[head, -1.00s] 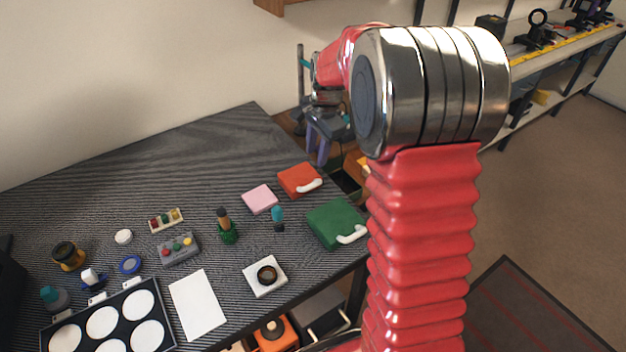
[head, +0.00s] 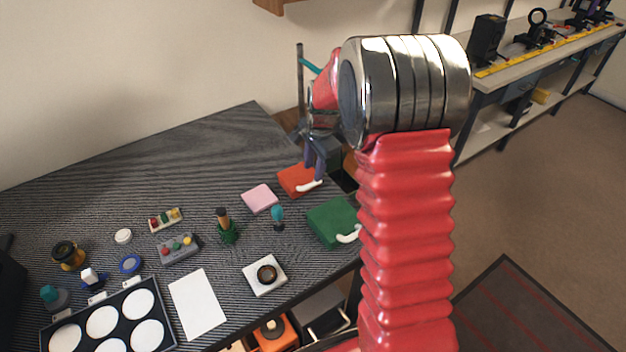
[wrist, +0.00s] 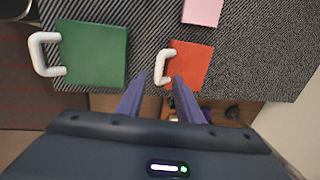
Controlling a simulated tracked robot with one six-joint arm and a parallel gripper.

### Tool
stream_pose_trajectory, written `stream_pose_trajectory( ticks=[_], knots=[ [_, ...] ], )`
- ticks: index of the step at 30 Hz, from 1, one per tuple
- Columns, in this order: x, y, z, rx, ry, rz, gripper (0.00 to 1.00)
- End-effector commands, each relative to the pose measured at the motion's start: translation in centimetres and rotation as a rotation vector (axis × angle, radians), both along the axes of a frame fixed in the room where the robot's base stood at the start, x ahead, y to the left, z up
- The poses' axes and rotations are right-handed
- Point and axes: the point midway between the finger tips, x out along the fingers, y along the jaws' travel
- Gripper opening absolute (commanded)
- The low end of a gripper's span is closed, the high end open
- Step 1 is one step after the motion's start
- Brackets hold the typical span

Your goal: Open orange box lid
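The orange box (head: 294,180), a red-orange lidded box with a white handle (head: 310,187), sits near the right end of the dark table. In the wrist view the orange box (wrist: 192,62) is just beyond the fingers, with its white handle (wrist: 161,66) on its left side. My gripper (head: 315,172) is above the table's right end, and its purple fingers overlap the box's right part in the head view. In the wrist view my gripper (wrist: 158,80) is open and empty. The handle appears between and just past the fingertips; whether they touch is unclear.
A green box (head: 332,220) with a white handle lies close by, nearer the front edge. A pink block (head: 260,198) and a small teal-topped tool (head: 278,217) are to the left. Several small parts, a white sheet (head: 198,303) and a black tray (head: 122,289) lie farther left.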

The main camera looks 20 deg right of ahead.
Motion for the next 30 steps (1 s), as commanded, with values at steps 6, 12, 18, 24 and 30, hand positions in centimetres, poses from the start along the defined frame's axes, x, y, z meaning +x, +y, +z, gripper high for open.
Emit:
stream_pose_trajectory(
  ticks=[6, 12, 18, 24, 30],
  knots=[
    [0.5, 0.1, -3.5, 0.000, 0.003, 0.000, 0.33],
    [0.9, 0.2, -5.8, 0.001, 0.002, 0.000, 0.33],
    [1.1, 0.2, -6.5, -0.001, 0.000, 0.000, 0.33],
    [1.1, 0.2, -6.5, -0.001, 0.000, 0.000, 0.33],
    [1.1, 0.2, -6.5, -0.001, 0.000, 0.000, 0.20]
  ],
)
